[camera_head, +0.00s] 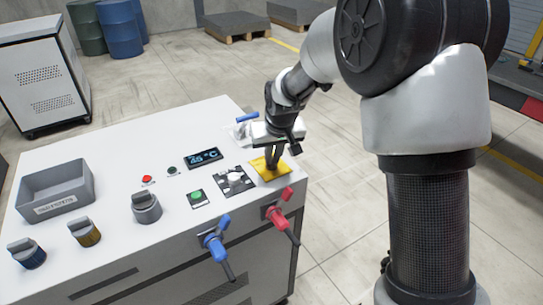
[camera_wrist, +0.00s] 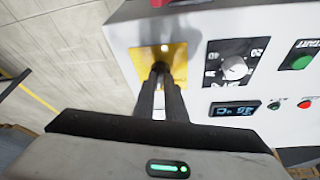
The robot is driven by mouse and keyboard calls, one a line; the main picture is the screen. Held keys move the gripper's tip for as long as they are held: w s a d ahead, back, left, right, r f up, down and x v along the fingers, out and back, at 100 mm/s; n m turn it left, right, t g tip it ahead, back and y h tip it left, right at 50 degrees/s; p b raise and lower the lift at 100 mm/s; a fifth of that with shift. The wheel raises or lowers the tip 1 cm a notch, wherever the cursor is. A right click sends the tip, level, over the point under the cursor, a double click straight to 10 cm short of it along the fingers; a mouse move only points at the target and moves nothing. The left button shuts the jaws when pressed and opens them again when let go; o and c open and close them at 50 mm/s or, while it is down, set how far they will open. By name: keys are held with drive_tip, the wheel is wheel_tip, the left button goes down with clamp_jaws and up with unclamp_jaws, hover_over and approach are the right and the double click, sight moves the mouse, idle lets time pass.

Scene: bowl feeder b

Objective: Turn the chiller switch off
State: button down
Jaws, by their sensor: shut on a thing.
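The chiller switch appears to be the one on the yellow plate (camera_head: 262,172), at the right end of the white machine's top. My gripper (camera_head: 273,158) points down over this plate, its fingers closed on the small switch lever. The wrist view shows the yellow plate (camera_wrist: 178,58) around my fingertips (camera_wrist: 161,70). The lever is mostly hidden between the fingers, so its position cannot be told.
A dial (camera_head: 234,179) and green button (camera_head: 197,194) sit left of the plate. Red (camera_head: 281,212) and blue (camera_head: 215,243) valve handles stick out in front. A blue-handled part (camera_head: 246,117) stands behind my gripper. A grey bin (camera_head: 56,190) is far left.

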drive_tip(key=n, duration=0.1)
drive_tip(key=n+y+p, duration=0.1)
drive_tip(key=n, duration=0.1)
drive_tip(key=n+g+y, duration=0.1)
drive_tip(key=n, duration=0.1)
drive_tip(key=shift+w+d+r, duration=0.1)
drive_tip(key=shift+w+d, duration=0.1)
drive_tip(key=shift+d, duration=0.15)
drive_tip(key=n+p, duration=0.1)
drive_tip(key=n, duration=0.1)
drive_tip(key=n+g+p, duration=0.1)
drive_tip(key=n, duration=0.1)
drive_tip(key=shift+w+n+g+y, duration=0.15)
drive_tip(key=shift+n+g+y, duration=0.15)
drive_tip(key=shift+y, duration=0.1)
drive_tip(key=shift+w+d+n+g+p, duration=0.1)
drive_tip(key=shift+n+g+p, duration=0.4)
drive_tip(key=shift+n, duration=0.8)
drive_tip(key=c, duration=1.8)
unclamp_jaws()
drive_tip(key=v, duration=1.7)
drive_tip(key=shift+d+p, duration=0.2)
drive_tip(key=shift+p, duration=0.25)
